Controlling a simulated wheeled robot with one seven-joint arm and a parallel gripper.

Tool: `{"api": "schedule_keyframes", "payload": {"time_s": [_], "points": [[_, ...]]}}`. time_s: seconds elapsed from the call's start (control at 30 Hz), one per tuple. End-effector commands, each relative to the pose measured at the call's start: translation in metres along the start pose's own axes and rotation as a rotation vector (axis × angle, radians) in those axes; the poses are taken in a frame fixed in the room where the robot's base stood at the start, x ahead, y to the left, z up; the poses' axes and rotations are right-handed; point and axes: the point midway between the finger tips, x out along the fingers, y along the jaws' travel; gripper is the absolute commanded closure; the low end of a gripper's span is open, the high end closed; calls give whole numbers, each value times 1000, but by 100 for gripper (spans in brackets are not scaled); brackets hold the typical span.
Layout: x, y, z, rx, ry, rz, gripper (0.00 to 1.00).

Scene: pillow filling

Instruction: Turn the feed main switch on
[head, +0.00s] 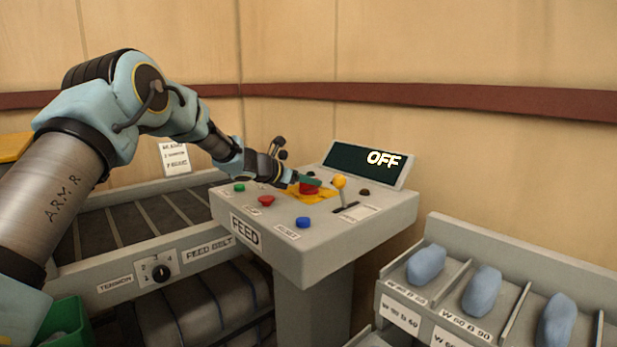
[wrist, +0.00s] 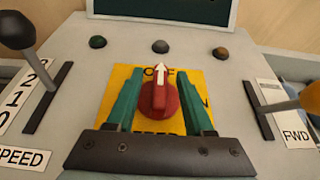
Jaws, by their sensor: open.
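The feed main switch is a red rotary knob (wrist: 158,98) with a white arrow on a yellow plate (wrist: 182,76). In the wrist view its arrow points up, toward the partly hidden label at the plate's top edge. It also shows as the red knob in the head view (head: 308,188). My gripper (wrist: 161,100) is open, with one green finger on each side of the knob. I cannot tell whether the fingers touch it. The display (head: 360,163) on the grey feed console (head: 330,245) reads OFF.
A yellow-knobbed lever (head: 340,183) stands close right of the switch, and a black-knobbed speed lever (wrist: 17,32) stands to the left. Green, red and blue buttons (head: 304,222) sit on the console. A feed belt (head: 130,230) lies left, and a rack with blue pillows (head: 483,290) right.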

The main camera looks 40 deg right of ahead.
Motion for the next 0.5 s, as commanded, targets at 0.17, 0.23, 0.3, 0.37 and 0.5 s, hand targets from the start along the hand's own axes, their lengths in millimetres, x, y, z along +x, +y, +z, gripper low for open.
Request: {"api": "schedule_keyframes", "payload": {"time_s": [0.17,0.23,0.3,0.37,0.5], "points": [[4,0,0,0,0,1,48],[4,0,0,0,0,1,48],[4,0,0,0,0,1,48],[4,0,0,0,0,1,51],[4,0,0,0,0,1,67]]}}
